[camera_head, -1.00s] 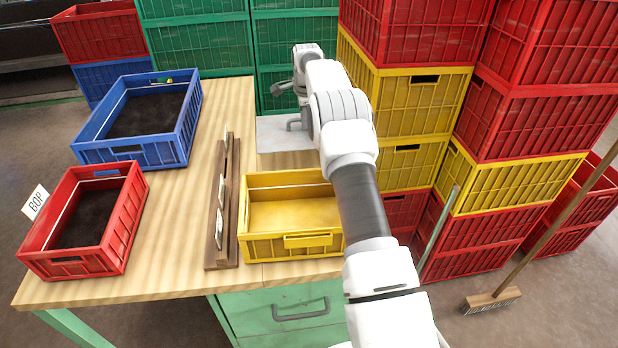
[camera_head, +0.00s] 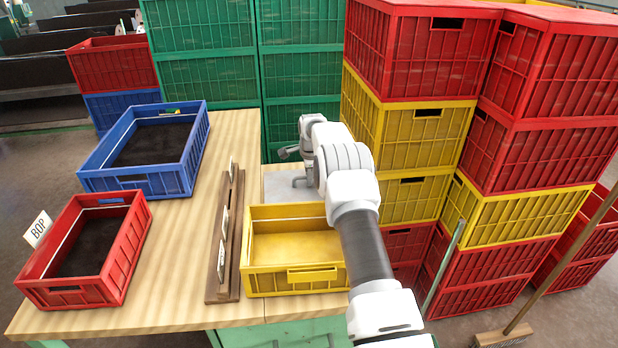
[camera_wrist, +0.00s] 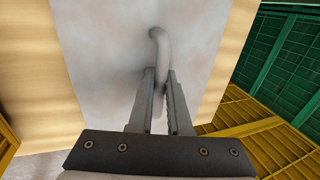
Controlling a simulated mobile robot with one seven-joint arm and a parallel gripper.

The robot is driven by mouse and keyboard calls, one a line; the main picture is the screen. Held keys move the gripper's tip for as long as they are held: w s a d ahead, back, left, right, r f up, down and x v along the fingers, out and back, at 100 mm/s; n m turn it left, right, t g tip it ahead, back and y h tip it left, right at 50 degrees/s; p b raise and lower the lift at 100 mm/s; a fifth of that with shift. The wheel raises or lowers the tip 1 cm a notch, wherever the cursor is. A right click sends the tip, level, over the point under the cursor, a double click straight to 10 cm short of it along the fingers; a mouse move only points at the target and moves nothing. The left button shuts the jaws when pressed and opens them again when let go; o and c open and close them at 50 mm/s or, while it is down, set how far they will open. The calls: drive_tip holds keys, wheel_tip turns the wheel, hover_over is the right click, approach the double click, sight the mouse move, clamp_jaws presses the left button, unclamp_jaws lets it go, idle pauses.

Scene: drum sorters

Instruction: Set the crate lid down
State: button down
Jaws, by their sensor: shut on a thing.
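The crate lid (camera_head: 279,186) is a flat pale grey panel with a bent grey handle. It is at the back right of the wooden table, just behind the yellow crate (camera_head: 296,282). My gripper (camera_wrist: 162,76) is shut on the handle (camera_wrist: 157,42), seen from above in the wrist view. The lid (camera_wrist: 105,50) looks level there, with wood on both sides. I cannot tell whether its underside touches the table. My arm hides the lid's right part in the head view.
A wooden rail (camera_head: 228,240) with small cards stands left of the yellow crate. A blue crate (camera_head: 150,180) and a red crate (camera_head: 70,296) sit on the table's left. Tall stacks of red and yellow crates (camera_head: 420,125) rise close on the right, green crates (camera_head: 208,82) behind.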

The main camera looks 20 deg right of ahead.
sight(310, 192)
drive_tip(key=c, duration=0.9)
unclamp_jaws()
drive_tip(key=shift+f, duration=0.1)
drive_tip(key=shift+o, duration=0.2)
drive_tip(key=s+a+r+n, duration=0.2)
drive_tip(key=s+r, duration=0.2)
drive_tip(key=r, duration=0.4)
drive_tip(key=s+a+r+n, duration=0.15)
drive_tip(key=s+r, duration=0.25)
drive_tip(key=r, duration=0.4)
drive_tip(key=s+a+r+n, duration=0.15)
drive_tip(key=s+r, duration=0.25)
drive_tip(key=r, duration=0.4)
drive_tip(key=s+a+r+n+t, duration=0.1)
drive_tip(key=s+a+r+n, duration=0.3)
drive_tip(key=s+r, duration=0.45)
drive_tip(key=s+a+f+n, duration=0.1)
drive_tip(key=s+a+n, duration=0.1)
drive_tip(key=s, duration=0.8)
drive_tip(key=s+a+f+n, duration=0.2)
drive_tip(key=s+n, duration=0.3)
drive_tip(key=s, duration=0.5)
drive_tip(key=s+a+f+n+t, duration=0.1)
drive_tip(key=s+n, duration=0.3)
drive_tip(key=s, duration=0.6)
drive_tip(key=shift+a+f+y+p, duration=0.2)
drive_tip(key=shift+a+y+p, duration=0.25)
drive_tip(key=shift+a, duration=0.1)
